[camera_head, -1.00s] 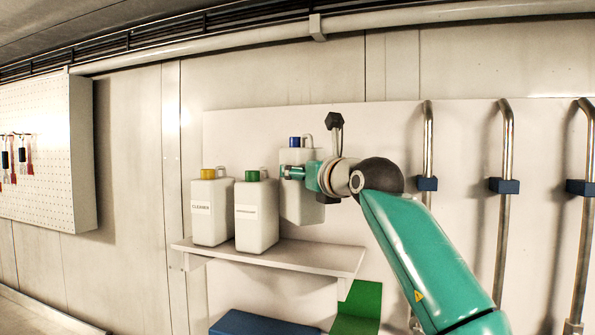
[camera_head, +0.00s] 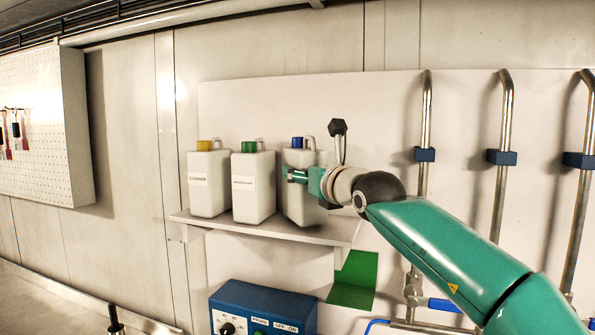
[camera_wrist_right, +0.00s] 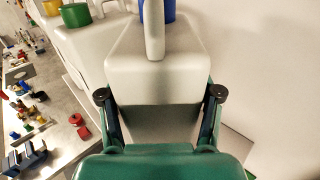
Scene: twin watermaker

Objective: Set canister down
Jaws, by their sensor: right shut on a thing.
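The blue-capped white canister (camera_head: 298,207) is at the right end of the white shelf (camera_head: 270,229), upright. Its base is at about shelf height; I cannot tell whether it touches. My right gripper (camera_head: 292,176) is shut on its body from the right side. In the right wrist view the canister (camera_wrist_right: 155,70) sits between the two fingers (camera_wrist_right: 160,95). The gripper hides part of its front. A yellow-capped canister (camera_head: 208,185) labelled CLEANER and a green-capped canister (camera_head: 253,190) stand to its left. My left gripper is not in view.
A blue control box (camera_head: 262,312) and a green panel (camera_head: 353,280) are below the shelf. Metal pipes with blue clamps (camera_head: 425,155) run up the wall at right. A pegboard (camera_head: 40,130) hangs at far left.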

